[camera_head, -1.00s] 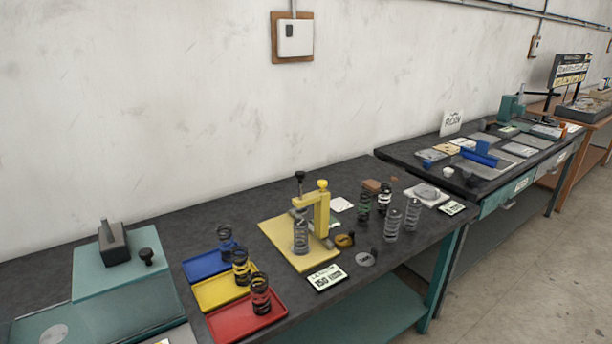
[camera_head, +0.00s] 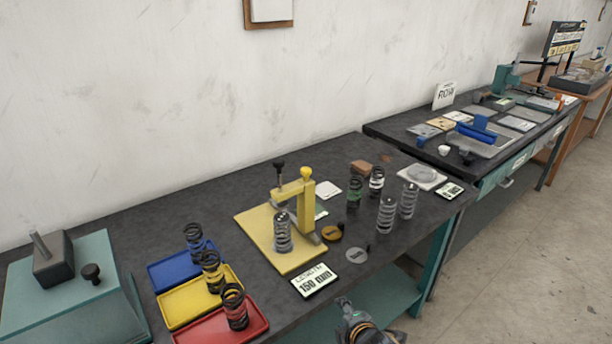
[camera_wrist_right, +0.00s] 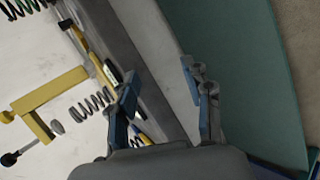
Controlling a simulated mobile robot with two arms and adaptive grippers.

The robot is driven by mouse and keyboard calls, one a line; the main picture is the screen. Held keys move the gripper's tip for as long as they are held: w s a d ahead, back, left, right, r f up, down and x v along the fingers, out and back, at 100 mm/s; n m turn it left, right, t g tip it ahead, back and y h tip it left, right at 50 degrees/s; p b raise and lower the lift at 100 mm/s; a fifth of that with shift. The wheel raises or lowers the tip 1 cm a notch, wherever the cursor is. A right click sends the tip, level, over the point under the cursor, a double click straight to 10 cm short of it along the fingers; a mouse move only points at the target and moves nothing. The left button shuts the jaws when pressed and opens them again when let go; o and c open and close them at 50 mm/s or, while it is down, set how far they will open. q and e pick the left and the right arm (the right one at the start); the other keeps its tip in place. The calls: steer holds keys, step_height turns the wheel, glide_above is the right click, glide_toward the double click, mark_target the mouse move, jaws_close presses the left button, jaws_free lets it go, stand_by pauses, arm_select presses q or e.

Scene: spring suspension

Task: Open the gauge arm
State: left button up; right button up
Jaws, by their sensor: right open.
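The yellow gauge (camera_head: 306,205) stands on a yellow base plate (camera_head: 262,238) in the middle of the near bench. Its arm reaches left from an upright post, with a black knob (camera_head: 279,164) and a yellow knob (camera_head: 306,172) on top. A grey spring (camera_head: 283,234) stands upright under the arm. In the right wrist view, the gauge arm (camera_wrist_right: 50,88) and spring (camera_wrist_right: 92,103) are at the left. My right gripper (camera_wrist_right: 158,82) is open, its fingers apart with nothing between them. It also shows in the head view (camera_head: 362,322), low at the bench's front edge, apart from the gauge.
Blue (camera_head: 170,272), yellow (camera_head: 188,305) and red (camera_head: 195,333) trays with dark springs lie left of the gauge. A length card (camera_head: 314,281) lies in front. Several springs (camera_head: 387,214) stand to the right. A teal stand (camera_head: 65,285) is at far left.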

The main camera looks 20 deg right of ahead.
steer(key=w+r+n+t, duration=0.3)
steer(key=w+r+n, duration=0.15)
steer(key=r, duration=0.55)
steer(key=n+t+y, duration=0.2)
steer(key=n+t, duration=0.3)
steer(key=n, duration=1)
glide_toward(308, 174)
steer(key=w, duration=0.3)
steer(key=w+p, duration=0.1)
steer(key=w, duration=0.5)
steer(key=shift+w+a+p, duration=0.3)
steer(key=shift+w+p, duration=0.05)
steer(key=shift+p, duration=0.05)
steer(key=shift+w+a, duration=0.15)
steer(key=shift+w, duration=0.7)
arm_select(q)
steer(key=shift+w+d+r, duration=0.25)
steer(key=shift+w+r, duration=0.2)
steer(key=shift+w+d+r, duration=0.25)
steer(key=shift+w+r, duration=0.2)
arm_select(e)
steer(key=shift+c, duration=0.2)
arm_select(q)
steer(key=shift+s, duration=0.1)
arm_select(e)
jaws_close()
